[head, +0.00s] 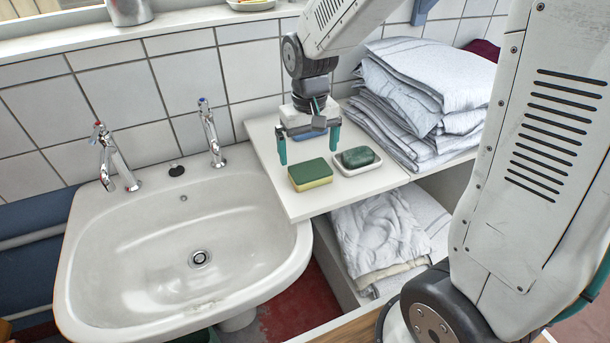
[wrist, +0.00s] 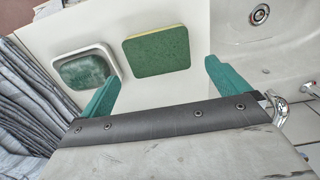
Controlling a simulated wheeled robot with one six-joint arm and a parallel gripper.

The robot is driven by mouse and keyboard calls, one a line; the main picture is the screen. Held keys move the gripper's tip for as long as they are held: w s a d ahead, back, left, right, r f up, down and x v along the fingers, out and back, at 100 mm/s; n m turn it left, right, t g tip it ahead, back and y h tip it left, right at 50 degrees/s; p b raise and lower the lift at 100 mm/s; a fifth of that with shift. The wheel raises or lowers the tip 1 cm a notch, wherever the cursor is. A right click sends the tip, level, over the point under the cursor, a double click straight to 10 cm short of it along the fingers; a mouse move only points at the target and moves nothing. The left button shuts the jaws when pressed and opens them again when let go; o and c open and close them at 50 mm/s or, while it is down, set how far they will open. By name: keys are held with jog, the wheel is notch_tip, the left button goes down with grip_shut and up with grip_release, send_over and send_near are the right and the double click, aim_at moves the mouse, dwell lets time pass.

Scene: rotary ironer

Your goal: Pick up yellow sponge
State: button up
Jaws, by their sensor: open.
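The yellow sponge (head: 311,175) has a green scouring top and lies flat on the white shelf (head: 295,208) to the right of the sink. In the wrist view its green top (wrist: 158,51) shows beyond the fingertips, between their lines. My gripper (head: 308,151) is open and empty, with teal fingers pointing down. It hangs above the shelf, behind the sponge and apart from it. In the wrist view my gripper (wrist: 160,80) has its two teal fingers spread wide.
A white soap dish (head: 358,170) with green soap (head: 357,157) sits close to the sponge's right. Folded laundry (head: 425,85) is stacked at the back right. The sink (head: 185,235) and its taps (head: 211,135) lie left.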

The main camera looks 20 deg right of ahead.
aim_at(310, 169)
jog(key=f, duration=0.5)
jog(key=shift+s+d+f, duration=0.1)
jog(key=shift+s+f, duration=0.15)
jog(key=shift+f, duration=0.1)
jog(key=c, duration=0.9)
jog(key=shift+o, duration=0.2)
jog(key=shift+r, duration=0.1)
notch_tip(310, 169, up, 10)
jog(key=shift+o, duration=1.1)
jog(key=shift+c, duration=0.4)
